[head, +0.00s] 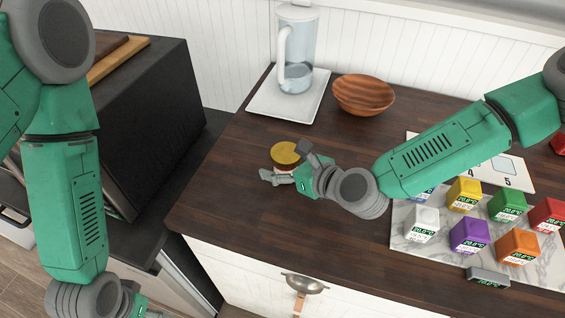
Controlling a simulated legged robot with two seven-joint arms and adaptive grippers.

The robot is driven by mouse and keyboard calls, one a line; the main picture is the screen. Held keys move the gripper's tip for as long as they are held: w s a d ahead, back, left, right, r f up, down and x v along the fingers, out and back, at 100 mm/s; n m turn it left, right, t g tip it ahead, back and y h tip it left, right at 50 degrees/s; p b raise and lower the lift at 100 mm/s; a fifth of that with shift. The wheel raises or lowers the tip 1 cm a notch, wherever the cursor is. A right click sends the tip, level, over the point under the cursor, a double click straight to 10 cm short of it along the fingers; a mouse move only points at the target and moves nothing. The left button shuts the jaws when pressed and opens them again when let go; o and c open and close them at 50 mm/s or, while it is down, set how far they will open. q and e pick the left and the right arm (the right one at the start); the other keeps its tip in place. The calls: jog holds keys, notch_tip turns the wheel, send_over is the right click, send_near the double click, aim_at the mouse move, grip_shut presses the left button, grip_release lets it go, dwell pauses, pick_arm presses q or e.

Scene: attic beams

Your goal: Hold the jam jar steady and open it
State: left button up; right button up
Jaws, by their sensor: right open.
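The jam jar (285,153) stands upright on the dark wooden counter, left of the middle of the head view. Its round yellow lid is on top, and most of its body is hidden by my right gripper. My right gripper (287,164) is open, with one grey finger at the near left side of the jar and the other at its right side. I cannot tell whether either finger touches it. My left arm hangs at the left, away from the jar; its wrist reaches the bottom edge and the left gripper's jaws are out of the picture.
A glass pitcher (295,55) stands on a white tray (262,100) behind the jar, beside a wooden bowl (363,94). Several coloured cubes sit on a marble board (403,237) at right. A black appliance (150,110) stands left. Counter in front of the jar is clear.

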jog(key=shift+d, duration=0.55)
grip_shut()
jog(key=r, duration=0.9)
jog(key=shift+a+b, duration=0.3)
jog(key=shift+d+r, duration=0.2)
jog(key=shift+r, duration=0.35)
jog(key=c, duration=1.3)
grip_release()
jog(key=shift+a, duration=0.2)
grip_shut()
